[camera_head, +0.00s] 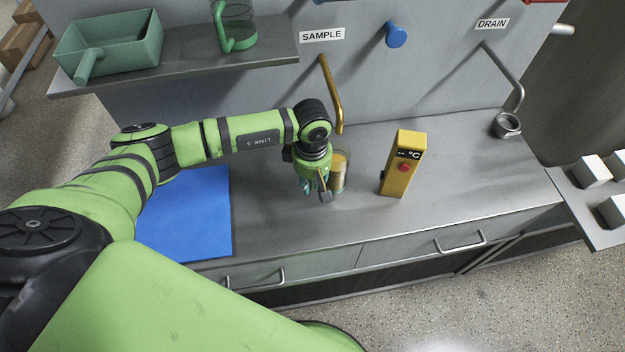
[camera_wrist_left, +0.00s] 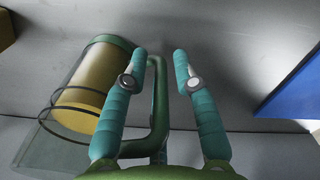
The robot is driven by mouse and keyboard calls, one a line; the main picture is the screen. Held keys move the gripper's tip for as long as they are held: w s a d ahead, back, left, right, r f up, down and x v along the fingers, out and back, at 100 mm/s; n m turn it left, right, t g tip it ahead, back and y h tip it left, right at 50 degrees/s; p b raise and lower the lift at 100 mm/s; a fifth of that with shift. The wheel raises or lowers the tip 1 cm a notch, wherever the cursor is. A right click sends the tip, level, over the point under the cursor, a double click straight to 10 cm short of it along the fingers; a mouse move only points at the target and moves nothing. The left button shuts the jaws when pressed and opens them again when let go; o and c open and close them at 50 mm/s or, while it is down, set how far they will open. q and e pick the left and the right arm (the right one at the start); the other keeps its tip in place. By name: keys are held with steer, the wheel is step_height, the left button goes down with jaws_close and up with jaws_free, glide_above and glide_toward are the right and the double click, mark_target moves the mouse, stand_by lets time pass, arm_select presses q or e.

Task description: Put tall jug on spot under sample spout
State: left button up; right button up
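A clear jug (camera_head: 341,168) with amber contents stands on the counter just below and in front of the brass sample spout (camera_head: 332,95). My left gripper (camera_head: 316,192) is beside it and hides part of it. In the left wrist view the jug (camera_wrist_left: 85,85) has a green base and a green handle (camera_wrist_left: 160,105). The handle lies between the spread fingers of my left gripper (camera_wrist_left: 160,68), closer to the left finger, with a gap to the right one. Whether the jug covers a marked spot is hidden. My right gripper is not in view.
A yellow thermometer box (camera_head: 402,165) stands right of the jug. A blue mat (camera_head: 190,215) lies left. The shelf (camera_head: 190,62) holds a green scoop-like tray (camera_head: 108,48) and another clear jug (camera_head: 236,22). A drain pipe (camera_head: 505,70) and cup (camera_head: 507,126) are at right.

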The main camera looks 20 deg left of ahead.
arm_select(q)
steer(key=shift+r, duration=0.2)
step_height(320, 180, up, 11)
steer(key=b, duration=0.3)
steer(key=shift+b, duration=0.35)
steer(key=shift+s+r, duration=0.1)
steer(key=shift+r, duration=0.4)
